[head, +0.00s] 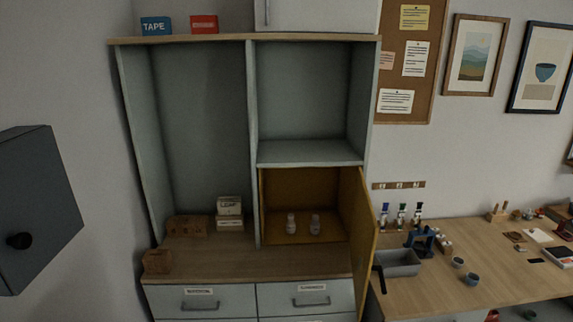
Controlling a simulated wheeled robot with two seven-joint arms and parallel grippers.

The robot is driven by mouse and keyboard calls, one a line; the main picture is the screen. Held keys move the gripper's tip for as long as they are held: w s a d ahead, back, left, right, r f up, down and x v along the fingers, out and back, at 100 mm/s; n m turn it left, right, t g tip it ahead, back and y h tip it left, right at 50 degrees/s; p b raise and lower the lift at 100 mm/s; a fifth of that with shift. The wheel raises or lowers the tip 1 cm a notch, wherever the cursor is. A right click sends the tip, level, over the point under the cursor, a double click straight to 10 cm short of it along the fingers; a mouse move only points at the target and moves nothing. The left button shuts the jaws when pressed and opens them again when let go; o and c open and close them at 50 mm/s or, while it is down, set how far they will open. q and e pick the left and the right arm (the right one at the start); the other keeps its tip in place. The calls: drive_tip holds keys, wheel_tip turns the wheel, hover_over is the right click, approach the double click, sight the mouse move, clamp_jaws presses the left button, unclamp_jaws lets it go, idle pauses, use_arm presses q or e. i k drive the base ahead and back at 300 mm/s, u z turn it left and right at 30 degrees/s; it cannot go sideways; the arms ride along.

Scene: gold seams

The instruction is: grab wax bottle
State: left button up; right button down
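Two small pale bottles stand upright side by side on the floor of an open cupboard compartment (300,185) with an ochre inside. One is the left bottle (291,225), the other the right bottle (315,225). Their labels are too small to read, so I cannot tell which, if either, is the wax bottle. Several small bottles with coloured tops (401,216) also stand at the back of the workbench on the right. Neither of my grippers is in view.
The cupboard door (363,240) stands open at the compartment's right. Brown boxes (187,226) and stacked pale boxes (230,212) sit on the counter to the left. A dark box (38,205) with a knob is at far left.

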sight(291, 224)
drive_tip(key=k, duration=0.5)
drive_tip(key=z, duration=2.05)
drive_tip(key=i, duration=1.15)
drive_tip(key=u, duration=2.15)
